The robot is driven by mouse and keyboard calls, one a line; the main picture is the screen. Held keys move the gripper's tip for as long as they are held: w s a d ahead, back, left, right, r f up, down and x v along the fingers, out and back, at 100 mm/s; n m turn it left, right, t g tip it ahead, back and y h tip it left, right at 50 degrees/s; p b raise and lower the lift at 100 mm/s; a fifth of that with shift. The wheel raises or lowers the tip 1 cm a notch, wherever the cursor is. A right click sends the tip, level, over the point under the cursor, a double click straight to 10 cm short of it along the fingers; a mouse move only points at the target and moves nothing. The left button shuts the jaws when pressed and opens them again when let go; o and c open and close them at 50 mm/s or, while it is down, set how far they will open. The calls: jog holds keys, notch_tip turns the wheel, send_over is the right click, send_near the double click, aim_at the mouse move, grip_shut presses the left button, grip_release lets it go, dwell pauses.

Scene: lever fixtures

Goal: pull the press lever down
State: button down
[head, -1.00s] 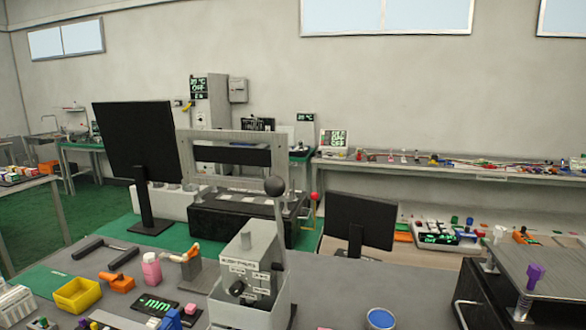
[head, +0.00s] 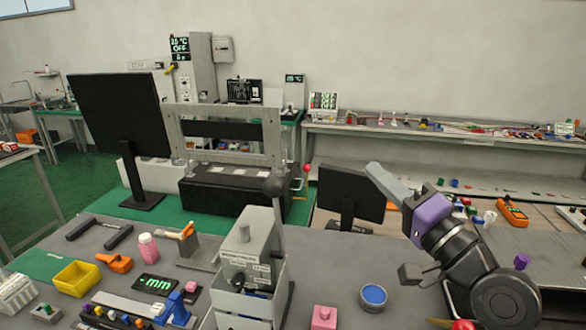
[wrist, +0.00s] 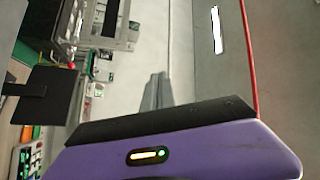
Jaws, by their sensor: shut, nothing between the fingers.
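An upright lever with a dark ball knob (head: 275,182) stands at a grey labelled box (head: 240,265) on the near bench. A smaller lever with a red knob (head: 306,168) stands at the right end of a black-based frame machine (head: 235,190) behind it. I cannot tell for sure which is the press lever. My gripper (head: 376,172) is at the right, raised, with its fingers together and empty, pointing up and left. It is apart from both levers.
A monitor (head: 350,200) stands behind my gripper, and a larger one (head: 120,120) at the left. A blue-topped round tub (head: 373,296), a pink block (head: 324,316), a yellow bin (head: 77,287) and small tools lie on the bench. Bare bench shows right of the grey box.

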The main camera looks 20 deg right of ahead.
jog(key=w+a+f+g+y+p, duration=0.1)
jog(key=w+a+g+y+p, duration=0.2)
jog(key=a, duration=1)
jog(key=w+y+p, duration=0.1)
jog(key=w+y, duration=0.2)
jog(key=w, duration=0.1)
jog(key=shift+f, duration=0.15)
jog(key=shift+a+f, duration=0.1)
